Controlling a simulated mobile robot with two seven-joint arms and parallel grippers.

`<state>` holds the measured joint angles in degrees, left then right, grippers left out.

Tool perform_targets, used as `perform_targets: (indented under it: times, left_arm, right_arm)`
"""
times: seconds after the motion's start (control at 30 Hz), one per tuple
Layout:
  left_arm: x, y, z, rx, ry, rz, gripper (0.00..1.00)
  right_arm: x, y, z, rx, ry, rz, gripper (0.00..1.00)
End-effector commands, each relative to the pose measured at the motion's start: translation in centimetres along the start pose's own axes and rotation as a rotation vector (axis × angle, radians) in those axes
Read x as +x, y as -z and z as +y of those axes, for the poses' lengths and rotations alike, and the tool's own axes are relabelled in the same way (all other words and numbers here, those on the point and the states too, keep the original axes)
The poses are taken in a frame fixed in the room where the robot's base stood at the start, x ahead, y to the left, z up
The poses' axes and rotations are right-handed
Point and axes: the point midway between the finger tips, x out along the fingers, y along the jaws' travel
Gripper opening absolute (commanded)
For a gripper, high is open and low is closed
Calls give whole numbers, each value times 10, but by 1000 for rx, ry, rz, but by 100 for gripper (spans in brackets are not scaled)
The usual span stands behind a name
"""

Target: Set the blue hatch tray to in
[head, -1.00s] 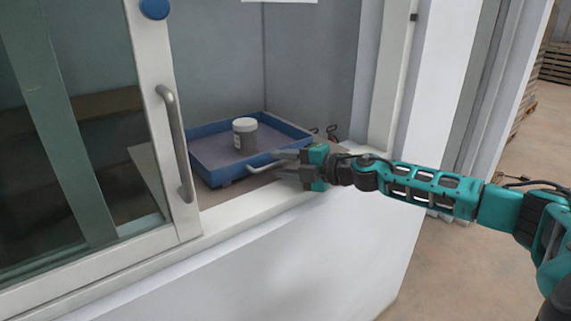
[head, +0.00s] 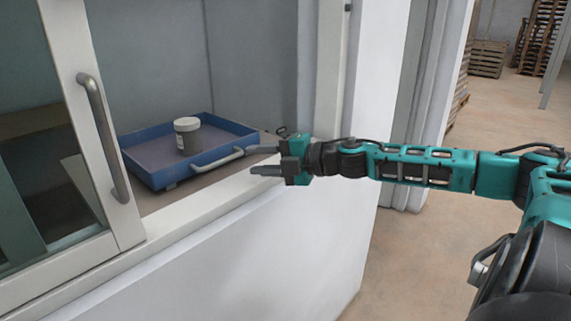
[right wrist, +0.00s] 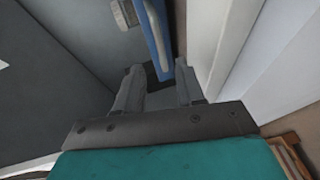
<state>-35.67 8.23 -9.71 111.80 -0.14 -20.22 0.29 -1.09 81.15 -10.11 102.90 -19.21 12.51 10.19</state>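The blue hatch tray (head: 165,179) sits inside the hatch opening, on the sill surface. Its grey bar handle (head: 218,160) is on the side facing my right gripper. A grey jar with a white lid (head: 187,136) stands upright in the tray. My right gripper (head: 257,160) is open and empty, just right of the handle, with its upper fingertip close to the handle's right end. In the right wrist view, the two fingers (right wrist: 160,85) are spread, with a blue strip of the tray (right wrist: 155,35) beyond them. My left gripper is not in view.
A sliding glass door with a white frame (head: 72,110) and a grey pull handle (head: 104,140) stands left of the tray. The white hatch sill (head: 190,220) runs along the front. Pallets (head: 488,58) stand far off at the right, beyond open floor.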

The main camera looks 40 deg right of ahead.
Motion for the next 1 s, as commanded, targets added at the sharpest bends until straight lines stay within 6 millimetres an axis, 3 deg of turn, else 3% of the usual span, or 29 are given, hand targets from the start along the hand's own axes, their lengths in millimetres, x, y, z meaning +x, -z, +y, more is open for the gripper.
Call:
perform_targets:
  times: [0.73, 1.0]
  left_arm:
    - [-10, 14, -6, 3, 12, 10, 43]
    - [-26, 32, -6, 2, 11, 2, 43]
  right_arm:
    - [-30, 2, 0, 2, 3, 5, 38]
    - [-51, 2, 4, 2, -1, 4, 38]
